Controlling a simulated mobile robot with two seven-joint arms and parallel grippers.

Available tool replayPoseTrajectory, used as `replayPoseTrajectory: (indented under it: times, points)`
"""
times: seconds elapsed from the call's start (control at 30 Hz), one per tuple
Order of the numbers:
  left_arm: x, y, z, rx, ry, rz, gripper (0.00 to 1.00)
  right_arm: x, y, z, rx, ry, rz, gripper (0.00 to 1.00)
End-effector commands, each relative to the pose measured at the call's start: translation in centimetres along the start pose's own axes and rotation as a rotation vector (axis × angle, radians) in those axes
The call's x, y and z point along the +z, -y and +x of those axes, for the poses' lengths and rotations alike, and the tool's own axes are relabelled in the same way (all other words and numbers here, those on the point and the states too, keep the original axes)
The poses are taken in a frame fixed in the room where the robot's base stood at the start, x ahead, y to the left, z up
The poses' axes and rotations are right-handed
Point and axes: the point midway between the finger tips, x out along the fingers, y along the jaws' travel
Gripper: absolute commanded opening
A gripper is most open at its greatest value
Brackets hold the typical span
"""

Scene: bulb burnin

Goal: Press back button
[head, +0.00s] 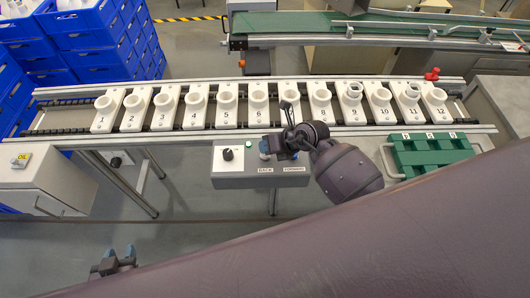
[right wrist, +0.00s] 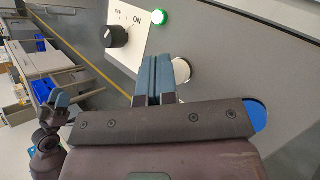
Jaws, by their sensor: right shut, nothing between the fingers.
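The grey control box (head: 235,181) stands in front of the conveyor, with labels BACK (head: 265,170) and FORWARD (head: 293,169). My right gripper (head: 264,150) is shut and empty over the BACK side of the box. In the right wrist view its blue fingers (right wrist: 154,72) overlap the edge of a white round button (right wrist: 182,70); I cannot tell whether they touch it. A blue button (right wrist: 258,117) is partly hidden behind the gripper body. In the head view the BACK button is hidden by the gripper. My left gripper (head: 119,252) is open and empty at the lower left.
A black knob (right wrist: 117,37) points towards ON beside a lit green lamp (right wrist: 159,17). Numbered white socket holders (head: 194,110) line the conveyor behind the box.

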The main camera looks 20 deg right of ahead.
Motion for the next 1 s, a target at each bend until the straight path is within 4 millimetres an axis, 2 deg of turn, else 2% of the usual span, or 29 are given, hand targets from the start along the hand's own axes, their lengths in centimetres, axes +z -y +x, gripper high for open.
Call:
replayPoseTrajectory:
  times: [1.0]
  points:
    - [0.06,-0.07,0.40,0.001,-0.004,0.001,0.40,-0.42,0.46,0.59,-0.001,0.000,0.000,0.00]
